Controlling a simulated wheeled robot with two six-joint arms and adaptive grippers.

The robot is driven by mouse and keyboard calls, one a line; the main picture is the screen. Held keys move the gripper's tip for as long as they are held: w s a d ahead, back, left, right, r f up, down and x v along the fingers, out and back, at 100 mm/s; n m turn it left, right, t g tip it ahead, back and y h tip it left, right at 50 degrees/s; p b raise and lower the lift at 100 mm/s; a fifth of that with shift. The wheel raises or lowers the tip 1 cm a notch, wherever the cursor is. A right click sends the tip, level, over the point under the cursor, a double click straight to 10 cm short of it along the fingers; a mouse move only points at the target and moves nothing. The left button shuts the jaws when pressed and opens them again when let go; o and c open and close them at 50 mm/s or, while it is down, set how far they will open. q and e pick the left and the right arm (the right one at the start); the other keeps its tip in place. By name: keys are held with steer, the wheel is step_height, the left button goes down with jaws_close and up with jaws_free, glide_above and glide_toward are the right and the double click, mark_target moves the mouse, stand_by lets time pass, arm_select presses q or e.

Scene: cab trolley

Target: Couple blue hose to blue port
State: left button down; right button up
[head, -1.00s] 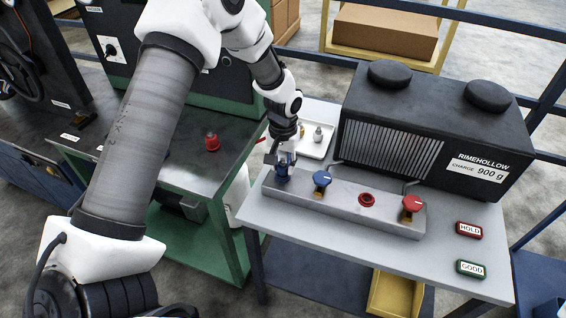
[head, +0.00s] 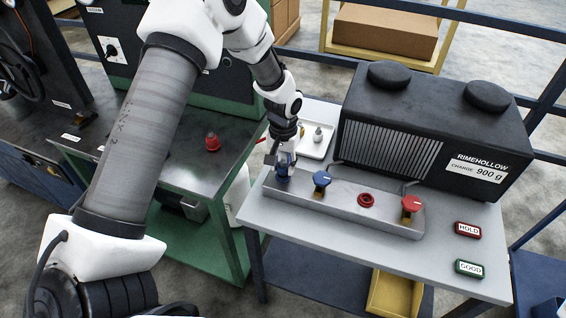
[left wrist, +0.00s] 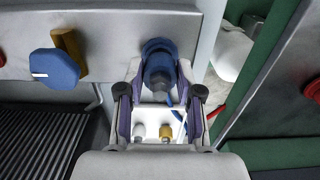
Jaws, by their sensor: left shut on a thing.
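My left gripper (head: 284,163) is at the left end of the grey manifold block (head: 340,205) and is shut on the blue hose coupler (left wrist: 158,72). In the left wrist view the fingers (left wrist: 160,92) stand on both sides of the coupler, which meets the blue port (left wrist: 158,46) on the block. Whether it is fully seated I cannot tell. A thin blue hose (left wrist: 176,102) shows beside the right finger. In the head view the gripper partly hides the coupler. My right gripper is not in view.
A blue valve knob (head: 322,178), a red port (head: 367,200) and a red valve knob (head: 411,203) sit on the block. A red coupler (head: 212,141) stands on the green bench. A white tray (head: 318,150) with small fittings lies behind. The black Rimehollow unit (head: 430,130) stands at the back.

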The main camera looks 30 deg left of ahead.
mark_target(283, 160)
arm_select(q)
steer(key=shift+p, duration=0.4)
stand_by(1.0)
steer(key=shift+f, duration=0.5)
stand_by(0.5)
steer(key=c, duration=0.7)
jaws_free()
step_height(283, 160, up, 12)
